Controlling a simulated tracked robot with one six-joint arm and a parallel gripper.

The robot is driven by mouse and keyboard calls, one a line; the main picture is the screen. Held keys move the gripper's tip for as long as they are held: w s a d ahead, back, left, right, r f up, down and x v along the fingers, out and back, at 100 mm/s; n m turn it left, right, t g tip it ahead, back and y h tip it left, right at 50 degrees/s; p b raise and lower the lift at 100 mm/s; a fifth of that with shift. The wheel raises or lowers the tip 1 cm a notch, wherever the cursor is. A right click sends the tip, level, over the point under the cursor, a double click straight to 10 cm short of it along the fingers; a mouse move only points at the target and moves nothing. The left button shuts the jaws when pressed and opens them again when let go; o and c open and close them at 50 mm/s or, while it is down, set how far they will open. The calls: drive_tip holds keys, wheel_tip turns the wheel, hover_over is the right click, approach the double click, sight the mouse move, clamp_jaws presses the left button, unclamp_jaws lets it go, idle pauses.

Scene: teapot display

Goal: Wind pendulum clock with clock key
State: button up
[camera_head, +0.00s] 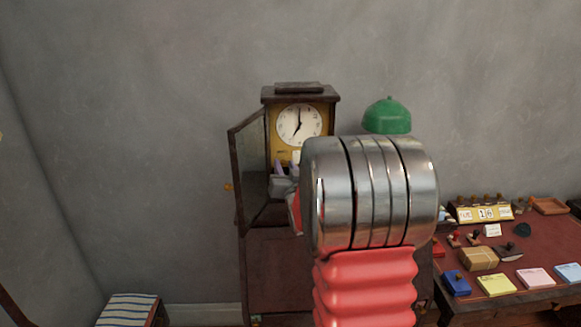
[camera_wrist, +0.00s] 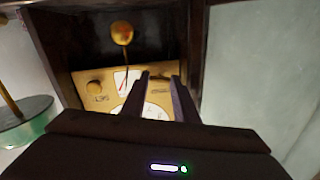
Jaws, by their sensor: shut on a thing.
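The pendulum clock (camera_head: 298,91) stands against the wall with its glass door (camera_head: 249,166) swung open to the left. Its white dial (camera_head: 298,124) shows in the head view. In the wrist view the clock appears upside down, with its gold front plate (camera_wrist: 98,86), a small gauge and the round pendulum bob (camera_wrist: 122,33). My gripper (camera_wrist: 160,77) reaches in front of the plate beside the dial, its fingers a little apart around something small and dark, too unclear to make out fully, likely the clock key. In the head view my arm hides most of the gripper (camera_head: 281,169).
A green lamp (camera_head: 387,116) stands just right of the clock. A desk (camera_head: 463,235) at the right holds stamps, a parcel, note pads and a calendar. A striped box (camera_head: 128,309) is at the lower left. The wall above is clear.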

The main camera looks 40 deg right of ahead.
drive_tip(key=shift+s+d, duration=0.1)
drive_tip(key=shift+d, duration=0.05)
drive_tip(key=m, duration=0.5)
drive_tip(key=shift+f+m+t+h, duration=0.2)
drive_tip(key=shift+m+t+h, duration=0.1)
drive_tip(key=shift+m+h, duration=0.1)
drive_tip(key=m+h, duration=0.1)
drive_tip(key=m, duration=0.8)
drive_tip(key=m+h, duration=0.1)
drive_tip(key=m, duration=0.1)
drive_tip(key=shift+a+r, duration=0.1)
drive_tip(key=shift+a, duration=0.15)
drive_tip(key=shift+w+r+m+g+h, duration=0.1)
drive_tip(key=shift+m+g+h, duration=0.15)
drive_tip(key=shift+m, duration=0.95)
drive_tip(key=shift+w+r+m+g+h, duration=0.15)
drive_tip(key=shift+m+h, duration=0.1)
drive_tip(key=shift+m, duration=0.95)
drive_tip(key=o, duration=0.8)
drive_tip(key=shift+f, duration=0.1)
drive_tip(key=shift+a+f, duration=0.1)
